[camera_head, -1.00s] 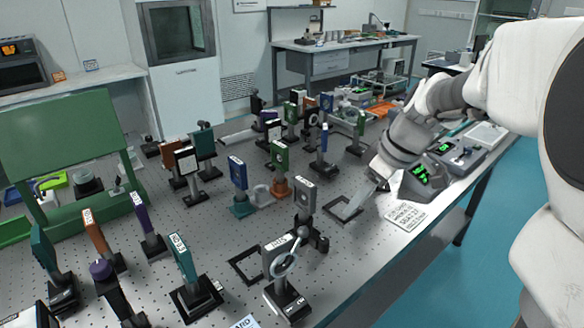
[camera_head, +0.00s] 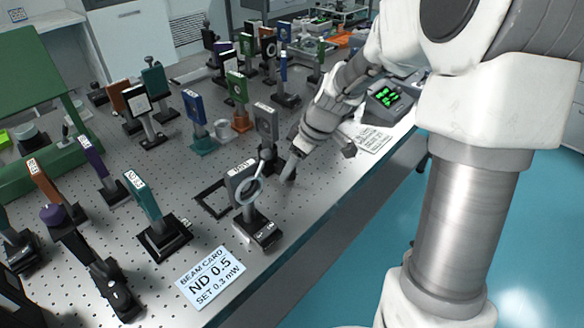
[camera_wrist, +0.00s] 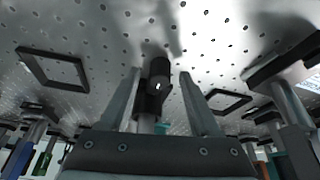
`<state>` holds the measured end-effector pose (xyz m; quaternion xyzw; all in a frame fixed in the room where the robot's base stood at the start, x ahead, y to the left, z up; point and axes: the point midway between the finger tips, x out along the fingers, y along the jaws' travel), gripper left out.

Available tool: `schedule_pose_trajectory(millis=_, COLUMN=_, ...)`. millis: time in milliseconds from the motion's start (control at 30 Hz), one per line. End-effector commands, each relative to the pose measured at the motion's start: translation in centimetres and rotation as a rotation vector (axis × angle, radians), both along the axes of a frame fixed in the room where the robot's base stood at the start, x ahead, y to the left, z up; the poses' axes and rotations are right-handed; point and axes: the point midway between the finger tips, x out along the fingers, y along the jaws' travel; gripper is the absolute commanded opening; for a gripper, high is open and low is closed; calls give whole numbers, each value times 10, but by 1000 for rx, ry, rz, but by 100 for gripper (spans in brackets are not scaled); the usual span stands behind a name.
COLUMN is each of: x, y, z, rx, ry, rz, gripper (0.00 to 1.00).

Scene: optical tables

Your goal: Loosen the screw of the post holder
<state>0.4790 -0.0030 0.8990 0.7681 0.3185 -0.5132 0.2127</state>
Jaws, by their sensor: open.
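My gripper (camera_head: 289,174) is low over the perforated table, just right of a grey square mount (camera_head: 265,118) on a post. In the wrist view its two open fingers (camera_wrist: 162,78) reach up on either side of a black post holder (camera_wrist: 150,103). A dark round screw knob (camera_wrist: 159,70) shows between the fingers, with a gap on each side. The gripper's palm hides part of the post. In the head view the holder's lower part is partly hidden by the wrist and a ring-shaped mount in front.
A ring mount on a black base (camera_head: 257,228) stands nearby at the table edge. A flat black frame (camera_head: 213,198) and a beam card label (camera_head: 211,277) lie to the left. Several mounted optics stand behind. A box with green displays (camera_head: 386,97) is at the back right.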

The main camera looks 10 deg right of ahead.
Motion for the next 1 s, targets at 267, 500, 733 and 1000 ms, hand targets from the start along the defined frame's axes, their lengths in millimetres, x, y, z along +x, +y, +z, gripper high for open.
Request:
schedule_pose_trajectory(millis=267, x=1, y=1, z=-5, rx=-1, ry=-1, rz=0, gripper=63)
schedule_pose_trajectory(millis=500, x=1, y=1, z=-4, rx=0, ry=0, rz=0, gripper=34)
schedule_pose_trajectory(millis=733, x=1, y=1, z=-4, rx=0, ry=0, rz=0, gripper=0)
schedule_pose_trajectory(millis=1000, x=1, y=2, z=-5, rx=-2, ry=0, rz=-38, gripper=0)
